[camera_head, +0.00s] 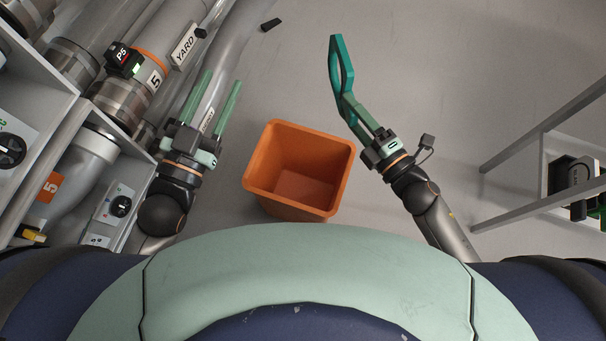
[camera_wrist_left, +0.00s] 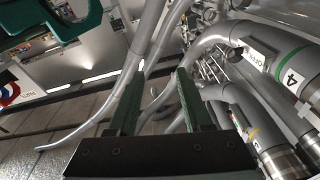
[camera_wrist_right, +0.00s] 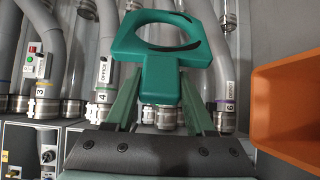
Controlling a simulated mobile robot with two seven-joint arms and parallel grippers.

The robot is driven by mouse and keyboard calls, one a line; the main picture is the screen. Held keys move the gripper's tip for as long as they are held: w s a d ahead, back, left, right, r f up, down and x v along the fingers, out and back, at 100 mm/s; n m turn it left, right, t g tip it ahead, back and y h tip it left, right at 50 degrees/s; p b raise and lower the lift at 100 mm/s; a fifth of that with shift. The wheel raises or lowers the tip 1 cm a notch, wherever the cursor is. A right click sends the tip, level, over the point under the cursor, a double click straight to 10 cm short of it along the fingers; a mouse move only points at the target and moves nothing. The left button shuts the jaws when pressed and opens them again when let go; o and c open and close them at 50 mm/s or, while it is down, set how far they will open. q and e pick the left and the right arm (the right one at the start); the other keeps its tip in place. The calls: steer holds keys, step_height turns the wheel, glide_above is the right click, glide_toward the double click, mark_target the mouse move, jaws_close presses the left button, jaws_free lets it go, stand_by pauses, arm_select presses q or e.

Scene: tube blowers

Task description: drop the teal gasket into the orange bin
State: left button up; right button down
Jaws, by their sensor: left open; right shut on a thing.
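The teal gasket (camera_head: 337,66) is a flat ring with a tab. My right gripper (camera_head: 362,118) is shut on its tab and holds it up and to the right of the bin in the head view. In the right wrist view the gasket (camera_wrist_right: 164,80) stands out beyond the fingers, its ring pointing away. The orange bin (camera_head: 257,158) stands on the floor between my two grippers, and the part of its inside that shows is empty. The bin also shows at the right edge of the right wrist view (camera_wrist_right: 287,105). My left gripper (camera_head: 217,98) is open and empty, left of the bin.
Grey tubes with metal collars (camera_head: 128,90) and white cabinets (camera_head: 110,200) line the left side. A metal-framed table or rack (camera_head: 535,135) stands at the right. A small black object (camera_head: 271,24) lies near the top. The floor around the bin looks clear.

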arm_select(q)
steer(key=s+d+r+m+t+h+b, duration=0.2)
steer(key=s+r+m+t+h+b, duration=0.1)
steer(key=s+r+m+h+b, duration=0.55)
step_height(320, 180, down, 8)
steer(key=w+n+b, duration=0.1)
steer(key=n+b, duration=0.1)
steer(key=b, duration=0.6)
steer(key=shift+w+d+r+h, duration=0.15)
steer(key=shift+w+d+h, duration=0.1)
steer(key=shift+d+h, duration=0.1)
arm_select(e)
steer(key=s+a+f+n+g+y, duration=0.2)
steer(key=f, duration=1.1)
steer(key=s+a+f+n+g+y, duration=0.2)
steer(key=s+f+g, duration=0.1)
steer(key=f, duration=0.9)
steer(key=shift+f+y, duration=0.3)
steer(key=shift+f, duration=0.1)
steer(key=shift+s, duration=0.1)
